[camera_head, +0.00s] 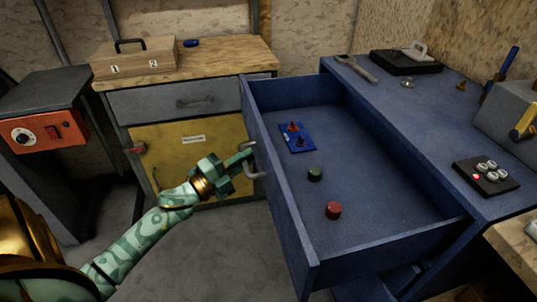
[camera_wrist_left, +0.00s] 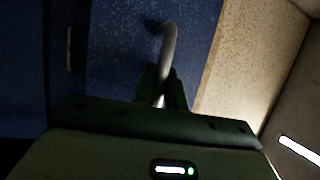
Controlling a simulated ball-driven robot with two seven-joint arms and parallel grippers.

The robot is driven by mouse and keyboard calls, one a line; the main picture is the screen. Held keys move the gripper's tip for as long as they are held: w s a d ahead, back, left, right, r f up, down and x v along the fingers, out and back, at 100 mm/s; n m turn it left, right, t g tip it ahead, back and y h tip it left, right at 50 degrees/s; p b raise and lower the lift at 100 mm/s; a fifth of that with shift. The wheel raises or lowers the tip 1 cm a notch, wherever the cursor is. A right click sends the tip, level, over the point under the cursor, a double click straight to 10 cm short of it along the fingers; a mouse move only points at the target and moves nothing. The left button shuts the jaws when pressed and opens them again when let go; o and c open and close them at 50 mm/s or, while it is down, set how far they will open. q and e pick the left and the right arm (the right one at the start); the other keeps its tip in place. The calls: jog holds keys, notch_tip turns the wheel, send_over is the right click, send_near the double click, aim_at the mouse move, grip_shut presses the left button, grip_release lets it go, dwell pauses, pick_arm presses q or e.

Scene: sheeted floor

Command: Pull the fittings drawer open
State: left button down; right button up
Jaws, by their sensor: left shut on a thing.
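The blue fittings drawer (camera_head: 292,225) stands far out of the blue cabinet (camera_head: 440,130) at the right in the head view. Inside it lie a small blue board with orange and dark pieces (camera_head: 297,138), a green round piece (camera_head: 315,174) and a red round piece (camera_head: 333,210). A grey bar handle (camera_head: 259,176) is on the drawer's front; it also shows in the left wrist view (camera_wrist_left: 168,45). My left gripper (camera_head: 246,156) is shut on this handle, its fingers either side of the bar in the left wrist view (camera_wrist_left: 162,90). My right gripper is not in view.
A wooden-topped cabinet with a grey drawer (camera_head: 190,100) and yellow door stands behind, carrying a wooden box (camera_head: 133,58). A grey machine with an orange panel (camera_head: 35,134) stands at left. A wrench (camera_head: 355,69) and a button box (camera_head: 486,176) lie on the blue top.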

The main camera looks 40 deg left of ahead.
pick_arm(q)
jog(key=s+a, duration=0.4)
jog(key=s, duration=0.1)
jog(key=shift+p, duration=0.3)
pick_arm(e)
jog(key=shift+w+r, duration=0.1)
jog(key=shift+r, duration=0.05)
pick_arm(q)
jog(key=shift+f, duration=0.1)
jog(key=c, duration=1.5)
grip_release()
jog(key=shift+o, duration=0.2)
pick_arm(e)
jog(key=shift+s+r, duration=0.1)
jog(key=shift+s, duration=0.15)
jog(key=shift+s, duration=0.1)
